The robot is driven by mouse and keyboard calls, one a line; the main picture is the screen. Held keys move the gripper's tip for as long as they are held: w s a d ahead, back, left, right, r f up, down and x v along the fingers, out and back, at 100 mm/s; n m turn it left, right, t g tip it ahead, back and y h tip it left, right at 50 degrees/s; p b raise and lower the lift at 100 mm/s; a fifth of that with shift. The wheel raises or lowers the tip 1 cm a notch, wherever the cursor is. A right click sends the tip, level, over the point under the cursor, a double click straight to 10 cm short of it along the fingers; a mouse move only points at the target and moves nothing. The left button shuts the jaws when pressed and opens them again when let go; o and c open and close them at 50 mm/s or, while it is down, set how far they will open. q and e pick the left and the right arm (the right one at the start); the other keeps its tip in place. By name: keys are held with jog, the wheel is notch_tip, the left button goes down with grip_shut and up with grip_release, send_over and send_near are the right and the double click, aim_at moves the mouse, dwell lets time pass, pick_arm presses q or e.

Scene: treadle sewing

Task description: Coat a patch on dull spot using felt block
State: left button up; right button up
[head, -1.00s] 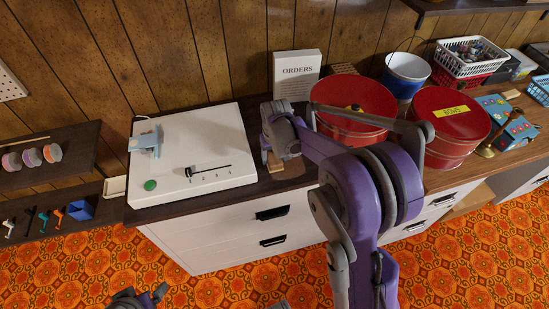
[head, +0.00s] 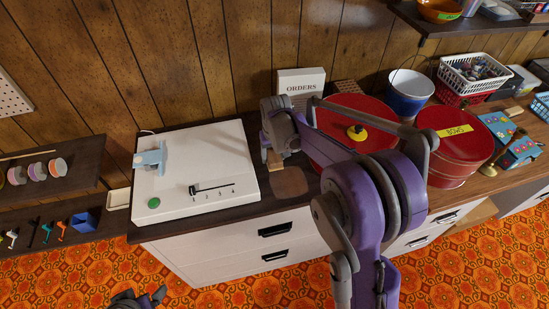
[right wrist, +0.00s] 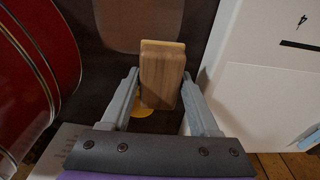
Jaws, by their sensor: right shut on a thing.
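The felt block (head: 274,160) is a small wooden block with a pale yellow layer along one edge. My right gripper (head: 272,152) is shut on it above the dark counter, between the white machine and a red tin. The right wrist view shows the block (right wrist: 162,78) between the two grey fingers. The dull spot (head: 289,182) is a brownish, rounded patch on the counter, just right of and nearer than the block. Part of it also shows in the right wrist view (right wrist: 120,22). A dark part at the bottom edge looks like my left gripper (head: 140,299); its jaws are unclear.
The white machine (head: 215,150) with a slider stands left of the spot. Red tins (head: 450,160) and a blue-white bucket (head: 408,95) stand to the right. An ORDERS box (head: 301,82) is behind. Shelves with spools (head: 38,172) are at the left.

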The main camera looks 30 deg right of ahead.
jog(key=shift+r+p, duration=0.6)
jog(key=shift+r, duration=0.8)
pick_arm(q)
jog(key=shift+r, duration=0.95)
